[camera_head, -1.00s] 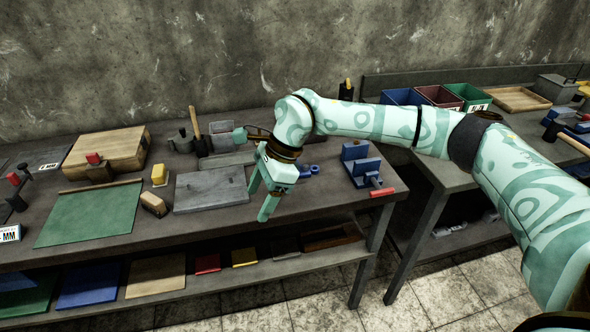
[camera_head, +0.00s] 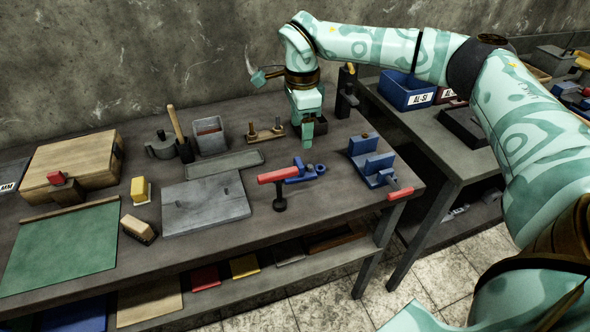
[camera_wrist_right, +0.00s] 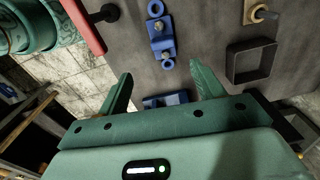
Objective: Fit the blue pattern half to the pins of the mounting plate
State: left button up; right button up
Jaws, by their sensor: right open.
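The blue pattern half (camera_head: 309,171) lies on the bench, small and long with round ring-like ends. A red handle partly covers its left end in the head view. It also shows whole in the right wrist view (camera_wrist_right: 161,37), beyond my fingertips. The grey mounting plate (camera_head: 205,206) lies flat to its left, with two small pins standing on it. My right gripper (camera_head: 307,142) is above the bench, just behind the pattern half. It is open and empty in the right wrist view (camera_wrist_right: 160,78). My left gripper is out of view.
A red-handled tool (camera_head: 278,174) stands beside the pattern half. A blue vise (camera_head: 372,162) is to the right. A stand with wooden pegs (camera_head: 265,133), a grey bin (camera_head: 209,137) and a grey strip (camera_head: 225,163) lie behind. A dark square frame (camera_wrist_right: 234,63) is near my gripper.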

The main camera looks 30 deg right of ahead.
jog(key=b, duration=0.2)
send_over(299, 162)
jog(key=f, duration=0.6)
jog(key=shift+s+f, duration=0.2)
jog(key=shift+f, duration=0.75)
jog(key=f, duration=0.1)
jog(key=f+b, duration=0.1)
jog(key=f, duration=0.1)
jog(key=f+b, duration=0.1)
jog(key=shift+w+f, duration=0.3)
jog(key=shift+f, duration=0.1)
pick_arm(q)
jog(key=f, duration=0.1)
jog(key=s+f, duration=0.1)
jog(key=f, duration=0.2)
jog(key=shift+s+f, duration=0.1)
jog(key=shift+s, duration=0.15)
pick_arm(e)
jog(key=shift+r, duration=0.15)
jog(key=shift+s, duration=0.1)
jog(key=c, duration=1.2)
